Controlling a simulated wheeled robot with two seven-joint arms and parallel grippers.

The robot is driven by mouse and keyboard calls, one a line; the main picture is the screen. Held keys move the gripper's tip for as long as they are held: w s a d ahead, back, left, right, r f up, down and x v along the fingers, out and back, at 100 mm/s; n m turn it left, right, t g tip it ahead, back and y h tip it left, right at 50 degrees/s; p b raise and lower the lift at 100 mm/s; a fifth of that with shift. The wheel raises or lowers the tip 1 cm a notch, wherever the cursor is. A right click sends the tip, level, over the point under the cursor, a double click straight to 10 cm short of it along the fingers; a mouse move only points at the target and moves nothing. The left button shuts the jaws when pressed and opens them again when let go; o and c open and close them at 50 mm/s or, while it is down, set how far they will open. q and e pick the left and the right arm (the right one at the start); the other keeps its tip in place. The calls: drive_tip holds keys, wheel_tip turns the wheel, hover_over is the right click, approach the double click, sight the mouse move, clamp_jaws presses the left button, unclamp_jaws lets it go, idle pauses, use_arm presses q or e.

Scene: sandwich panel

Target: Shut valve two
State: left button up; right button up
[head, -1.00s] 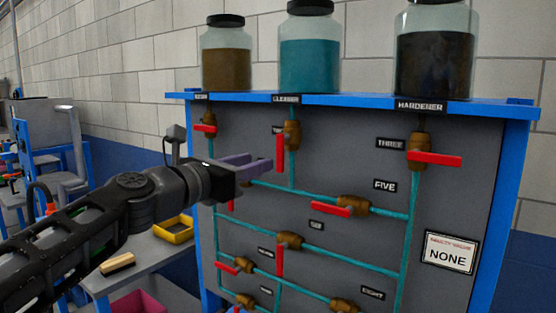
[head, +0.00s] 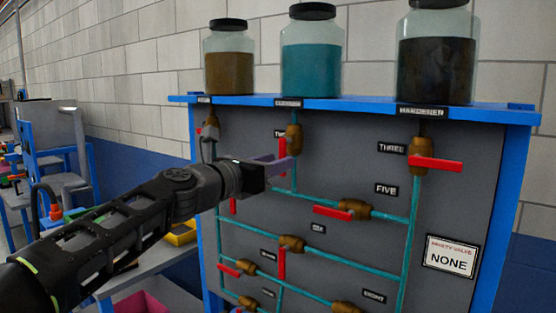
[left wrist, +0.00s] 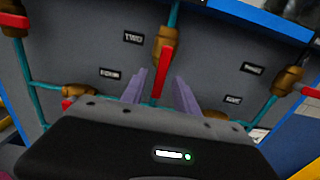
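Valve two has a brass body (head: 294,138) on the vertical pipe below the teal cleaner jar. Its red handle hangs down along the pipe, partly hidden by my gripper in the head view. In the left wrist view the brass body (left wrist: 166,45) and red handle (left wrist: 163,72) show clearly beside the "TWO" label (left wrist: 133,37). My left gripper (head: 288,163) is open at the handle. Its two purple fingers (left wrist: 161,76) stand apart, one on each side of the handle, with gaps visible. My right gripper is not in view.
Valve three's red handle (head: 436,164) lies crosswise at the right. Valve five's red handle (head: 333,213) lies along its pipe below. Jars, such as the cleaner jar (head: 312,65), stand on the panel's blue top shelf (head: 350,101). A placard (head: 451,256) reads "NONE".

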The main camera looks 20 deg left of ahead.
use_arm(q)
drive_tip(key=shift+w+d, duration=0.25)
drive_tip(key=shift+w, duration=0.35)
clamp_jaws()
idle(1.1)
